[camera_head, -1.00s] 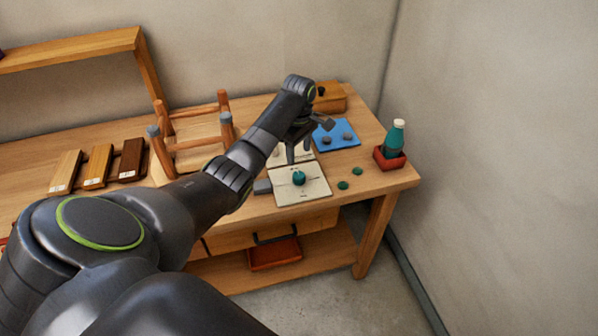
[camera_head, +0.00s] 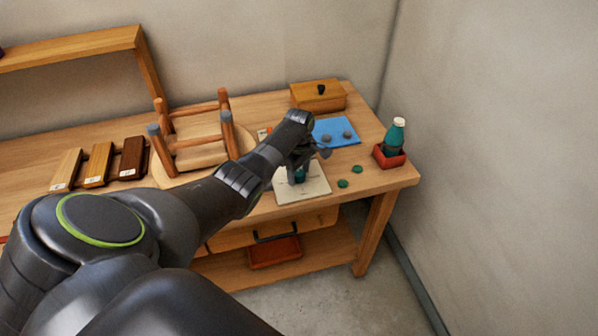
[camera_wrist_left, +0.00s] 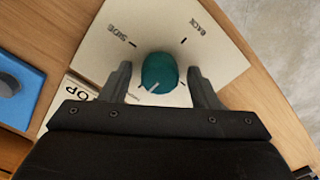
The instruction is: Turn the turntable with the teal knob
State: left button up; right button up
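My left gripper (camera_wrist_left: 162,82) is open, with one finger on each side of the knob and small gaps showing. In the head view my left gripper (camera_head: 298,172) is over the card and mostly covers the knob. The turntable (camera_head: 203,155) is a round wooden disc with an upturned stool (camera_head: 190,130) on it. My right gripper is not in view.
A blue mat (camera_head: 338,126) with grey pieces lies behind the card. A teal bottle (camera_head: 396,136) stands in a red holder at the right. Two green discs (camera_head: 343,183) lie near the front edge. A wooden box (camera_head: 318,95) stands at the back, wood samples (camera_head: 97,166) at the left.

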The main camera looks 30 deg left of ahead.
pick_arm(q)
jog(key=c, duration=0.9)
